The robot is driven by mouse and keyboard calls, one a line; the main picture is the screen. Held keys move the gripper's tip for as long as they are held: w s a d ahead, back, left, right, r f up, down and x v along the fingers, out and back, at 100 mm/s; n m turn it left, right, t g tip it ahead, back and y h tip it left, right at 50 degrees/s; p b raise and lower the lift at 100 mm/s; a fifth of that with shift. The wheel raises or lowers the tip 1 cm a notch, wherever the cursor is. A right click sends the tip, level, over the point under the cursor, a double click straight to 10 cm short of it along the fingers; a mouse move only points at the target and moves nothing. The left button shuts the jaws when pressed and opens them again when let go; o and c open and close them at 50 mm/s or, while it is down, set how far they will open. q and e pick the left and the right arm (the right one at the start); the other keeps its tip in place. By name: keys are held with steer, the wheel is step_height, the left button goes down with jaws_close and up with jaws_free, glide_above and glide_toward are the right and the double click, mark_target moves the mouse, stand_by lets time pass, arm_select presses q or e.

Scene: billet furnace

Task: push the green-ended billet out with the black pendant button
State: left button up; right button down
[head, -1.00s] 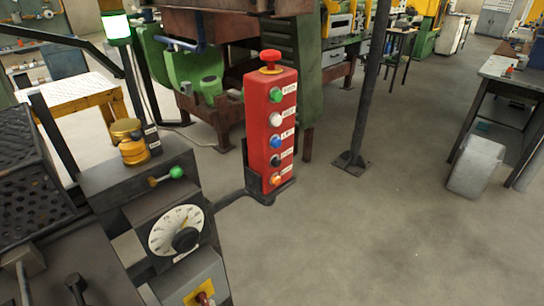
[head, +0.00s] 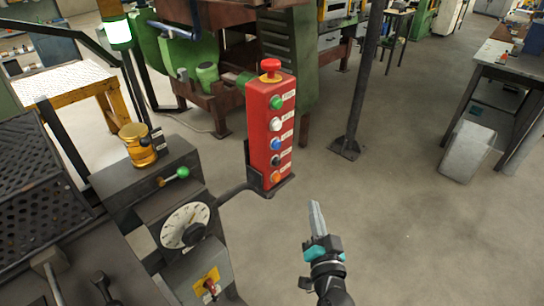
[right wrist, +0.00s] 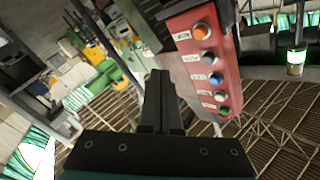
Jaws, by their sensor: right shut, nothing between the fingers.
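The red pendant box (head: 258,125) stands upright in a dark holder on an arm from the console. Its front has a column of buttons: green, white, blue, black and orange from top to bottom. The black button (head: 275,161) is second from the bottom. My right gripper (head: 315,206) is shut and empty, right of and below the pendant, apart from it. In the right wrist view the shut fingers (right wrist: 161,77) point up beside the pendant, which appears upside down with its black button (right wrist: 208,58) under the orange one. I see no green-ended billet. My left gripper is out of view.
A red mushroom knob (head: 270,65) tops the pendant. The console left of it carries a round dial (head: 186,227), a green-knobbed lever (head: 183,172) and a yellow switch plate (head: 207,286). A dark post (head: 360,90) stands behind; the floor right of the pendant is clear.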

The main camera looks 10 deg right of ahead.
mark_target(276, 162)
steer(key=shift+m+t+h, duration=0.5)
steer(key=shift+m+h, duration=0.1)
steer(key=shift+m, duration=0.1)
steer(key=r, duration=0.5)
steer(key=shift+w+d+r, duration=0.15)
steer(key=shift+w+d, duration=0.1)
steer(key=shift+w, duration=0.1)
steer(key=w+a+b, duration=0.1)
steer(key=w+a, duration=0.4)
steer(key=w, duration=0.2)
steer(key=shift+a+b, duration=0.25)
steer(key=shift+b, duration=0.05)
steer(key=shift+a, duration=0.1)
stand_by(1.0)
steer(key=shift+w+a, duration=0.15)
steer(key=shift+w, duration=0.15)
